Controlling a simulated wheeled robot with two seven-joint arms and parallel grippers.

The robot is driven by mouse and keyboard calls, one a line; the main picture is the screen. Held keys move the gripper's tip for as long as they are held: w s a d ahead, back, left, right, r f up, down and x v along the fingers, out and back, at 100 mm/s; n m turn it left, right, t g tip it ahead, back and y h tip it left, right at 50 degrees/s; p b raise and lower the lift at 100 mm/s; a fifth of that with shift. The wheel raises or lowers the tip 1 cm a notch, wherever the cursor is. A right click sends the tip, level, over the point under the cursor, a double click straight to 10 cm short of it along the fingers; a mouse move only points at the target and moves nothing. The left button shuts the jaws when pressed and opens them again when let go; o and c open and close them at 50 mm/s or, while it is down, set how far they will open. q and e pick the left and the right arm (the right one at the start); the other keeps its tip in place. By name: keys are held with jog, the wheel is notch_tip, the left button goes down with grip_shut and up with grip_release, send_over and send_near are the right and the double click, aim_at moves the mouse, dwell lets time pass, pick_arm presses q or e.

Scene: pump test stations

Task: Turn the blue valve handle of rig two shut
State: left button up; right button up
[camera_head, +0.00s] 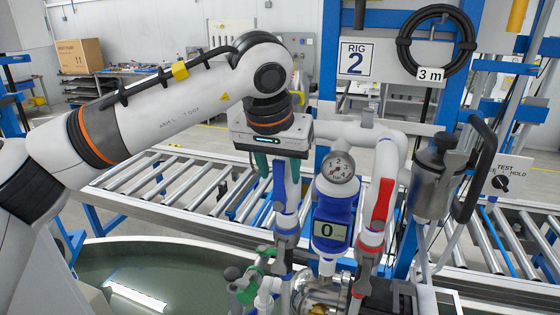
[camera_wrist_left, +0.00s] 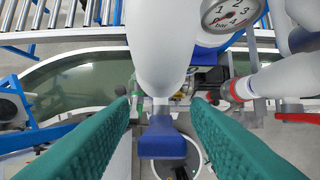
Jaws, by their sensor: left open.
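The blue valve handle (camera_head: 280,182) stands upright along the white vertical pipe (camera_head: 293,185) of rig two. Its broad blue end also shows in the left wrist view (camera_wrist_left: 162,145), low between the fingers. My left gripper (camera_head: 279,165) is at the top part of the handle, pointing down. Its two green fingers are spread on either side of the handle and pipe, with a gap on both sides in the left wrist view (camera_wrist_left: 160,106). It holds nothing. The handle's pivot is not clear. My right gripper is not in view.
A pressure gauge (camera_head: 337,167) and a blue meter reading 0 (camera_head: 331,222) stand just right. A red handle (camera_head: 382,204) is on the pipe beyond them. Green valve handles (camera_head: 252,272) sit low left. A water tank (camera_head: 150,265) and roller conveyor (camera_head: 165,178) lie around.

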pick_arm(q)
jog(key=shift+f, duration=0.35)
jog(key=shift+w, duration=0.1)
grip_shut()
